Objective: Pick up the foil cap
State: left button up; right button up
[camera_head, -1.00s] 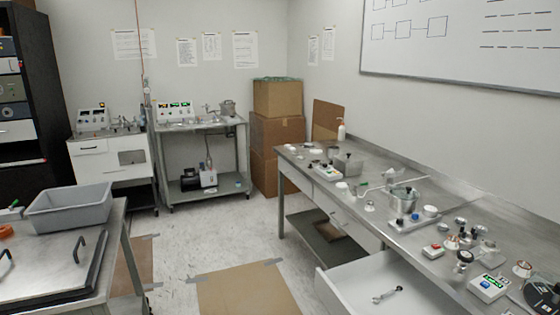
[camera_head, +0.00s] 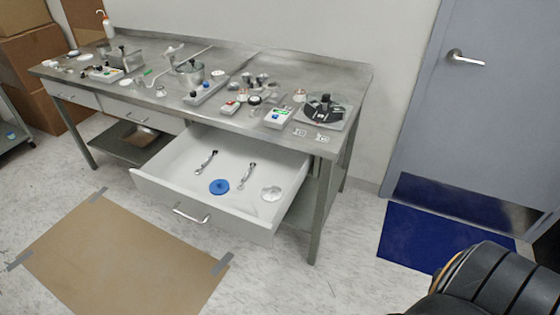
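A small silver, crinkled round piece that looks like the foil cap (camera_head: 271,194) lies on the floor of the open white drawer (camera_head: 160,187), towards its right side. A blue disc (camera_head: 219,187) lies to its left. Two metal wrench-like tools (camera_head: 206,161) lie behind the disc. Neither of my grippers is in view.
The drawer sticks out from under a steel bench (camera_head: 222,110) crowded with instruments, including a steel pot (camera_head: 188,73) and a black round device (camera_head: 324,108). A taped cardboard sheet (camera_head: 115,262) lies on the floor in front. A blue mat (camera_head: 435,235) lies by the grey door (camera_head: 480,110).

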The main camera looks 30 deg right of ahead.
aim_at(271, 194)
jog(key=k+z, duration=0.1)
jog(key=z, duration=0.85)
